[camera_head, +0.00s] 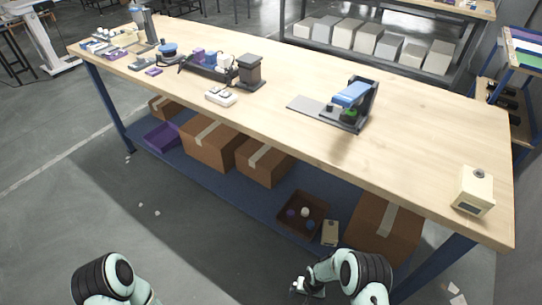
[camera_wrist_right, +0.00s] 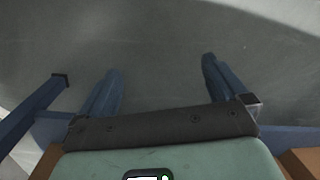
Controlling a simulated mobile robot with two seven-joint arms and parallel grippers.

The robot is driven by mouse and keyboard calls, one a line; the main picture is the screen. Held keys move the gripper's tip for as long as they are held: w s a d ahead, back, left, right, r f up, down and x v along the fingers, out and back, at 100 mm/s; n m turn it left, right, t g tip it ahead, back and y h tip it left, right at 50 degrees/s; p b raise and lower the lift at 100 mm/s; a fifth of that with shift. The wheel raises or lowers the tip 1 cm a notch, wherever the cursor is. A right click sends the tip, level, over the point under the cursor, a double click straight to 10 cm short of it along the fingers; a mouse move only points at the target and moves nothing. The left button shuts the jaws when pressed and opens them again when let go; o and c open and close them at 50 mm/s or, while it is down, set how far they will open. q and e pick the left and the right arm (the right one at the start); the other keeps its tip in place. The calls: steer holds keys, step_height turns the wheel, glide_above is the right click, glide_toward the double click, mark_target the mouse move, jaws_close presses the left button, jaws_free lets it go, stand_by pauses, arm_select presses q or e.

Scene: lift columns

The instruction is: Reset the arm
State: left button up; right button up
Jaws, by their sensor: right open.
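My right gripper (camera_head: 306,287) is low at the bottom of the head view, in front of the workbench (camera_head: 425,143) and below its top. In the right wrist view the two blue fingers of this right gripper (camera_wrist_right: 160,66) stand wide apart. Only grey floor shows between them, and they hold nothing. My right arm is folded, with its pale green and black links at the bottom right of the head view. My left arm (camera_head: 108,278) shows as a green and black link at the bottom left; its gripper is outside the frame.
A black stand with a blue part (camera_head: 353,95), a cream box (camera_head: 473,190) and a dark grey block (camera_head: 250,70) stand on the bench. Cardboard boxes (camera_head: 210,143) and a brown bin (camera_head: 302,212) sit on the lower shelf. Open floor lies between my arms.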

arm_select(q)
steer(key=s+d+r+g+p, duration=0.1)
steer(key=s+d+r+p, duration=0.1)
steer(key=r+p, duration=0.6)
steer(key=s+d+r+m+g+h+p, duration=0.1)
steer(key=s+d+r+p, duration=0.1)
steer(key=r+p, duration=0.6)
step_height(320, 180, up, 3)
steer(key=shift+s+d+f, duration=0.1)
steer(key=shift+s+d, duration=0.15)
steer(key=shift+s, duration=0.25)
arm_select(e)
steer(key=s+r+m+y, duration=0.1)
steer(key=s+r+y, duration=0.1)
steer(key=s+r, duration=2.1)
step_height(320, 180, up, 3)
steer(key=shift+a+f+m, duration=0.1)
steer(key=shift+a+m, duration=0.15)
steer(key=shift+m, duration=0.05)
